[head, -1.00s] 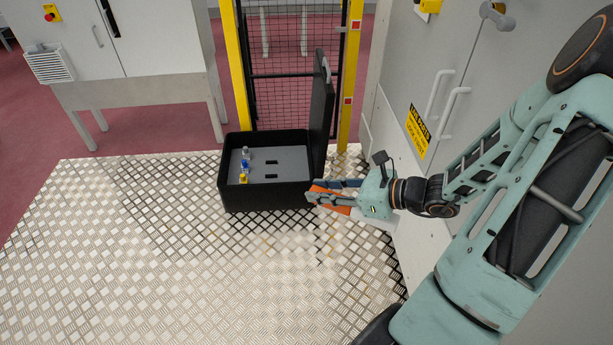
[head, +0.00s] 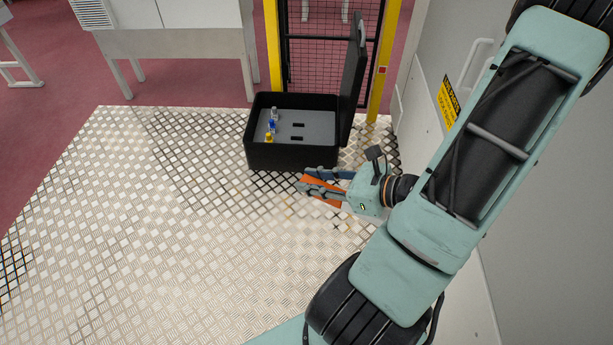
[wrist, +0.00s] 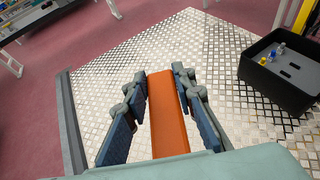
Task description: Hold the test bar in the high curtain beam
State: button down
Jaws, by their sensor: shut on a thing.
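The orange test bar (head: 324,192) is held in my gripper (head: 312,182) in the head view, in front of the black case's right front corner. In the wrist view the bar (wrist: 166,118) runs lengthwise between the two blue-padded fingers of my gripper (wrist: 158,84), which is shut on it. Two yellow posts flank the mesh gate behind the case: a left post (head: 272,45) and a right post (head: 387,55). The right post carries a small red square (head: 382,70). The bar is apart from both posts. No beam is visible.
The open black case (head: 290,158) stands on the tread-plate floor (head: 190,240), its lid (head: 354,85) upright at the right. A grey cabinet wall (head: 480,85) borders the right side. The floor to the left is clear.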

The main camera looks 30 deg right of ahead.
jog(key=s+d+p, duration=0.2)
jog(key=s+d, duration=0.6)
jog(key=d, duration=0.5)
jog(key=shift+s+d+p, duration=0.15)
jog(key=shift+d+p, duration=0.1)
jog(key=shift+p, duration=0.05)
dwell(1.2)
jog(key=shift+w+a+b, duration=0.35)
jog(key=shift+w+a, duration=0.7)
jog(key=shift+a, duration=0.65)
jog(key=shift+w+a+b, duration=0.35)
jog(key=shift+w+a, duration=0.7)
jog(key=shift+a, duration=0.7)
jog(key=shift+w+a+b, duration=0.35)
jog(key=shift+w+a, duration=0.7)
jog(key=shift+a, duration=0.65)
